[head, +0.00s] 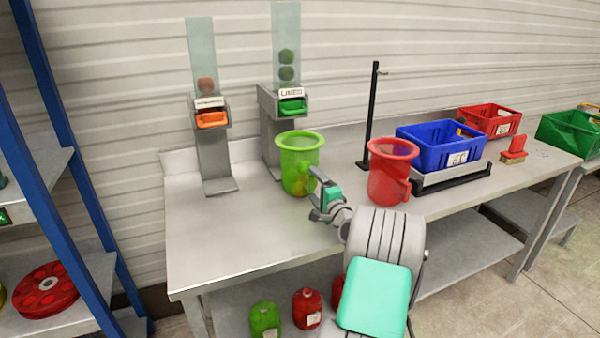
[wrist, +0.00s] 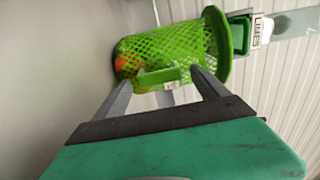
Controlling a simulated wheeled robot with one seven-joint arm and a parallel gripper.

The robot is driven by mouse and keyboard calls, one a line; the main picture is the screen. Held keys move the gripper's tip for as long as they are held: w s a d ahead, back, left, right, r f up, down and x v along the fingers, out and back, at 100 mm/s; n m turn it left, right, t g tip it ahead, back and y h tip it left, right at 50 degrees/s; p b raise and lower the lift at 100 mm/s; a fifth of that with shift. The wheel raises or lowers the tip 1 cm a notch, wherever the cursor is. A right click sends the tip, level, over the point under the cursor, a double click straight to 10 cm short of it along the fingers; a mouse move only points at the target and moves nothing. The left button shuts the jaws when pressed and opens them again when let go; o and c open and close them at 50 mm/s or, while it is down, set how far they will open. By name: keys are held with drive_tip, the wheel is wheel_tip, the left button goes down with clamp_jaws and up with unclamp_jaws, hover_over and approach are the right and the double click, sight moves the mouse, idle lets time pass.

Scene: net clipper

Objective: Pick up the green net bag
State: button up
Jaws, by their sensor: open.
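The green net bag (head: 298,168) stands upright on the metal table, a basket-like mesh holder with a wide rim. In the wrist view the green net bag (wrist: 178,45) lies sideways in the picture, with orange contents showing through the mesh near its bottom. My gripper (head: 318,190) is at the bag's front right side. In the wrist view my gripper's fingers (wrist: 165,82) are spread apart, with the bag's light green handle between them. I cannot tell whether the fingers touch the bag.
A red net bag (head: 390,172) stands to the right of my gripper. Behind the green bag are dispensers with a green tray (head: 292,106) and an orange tray (head: 211,119). A black pole (head: 370,115) and a blue crate (head: 440,148) stand farther right. The table's left front is clear.

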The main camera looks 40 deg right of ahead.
drive_tip(key=shift+x, duration=0.95)
drive_tip(key=c, duration=1.4)
drive_tip(key=shift+r, duration=0.1)
drive_tip(key=shift+c, duration=0.8)
drive_tip(key=shift+r, duration=0.1)
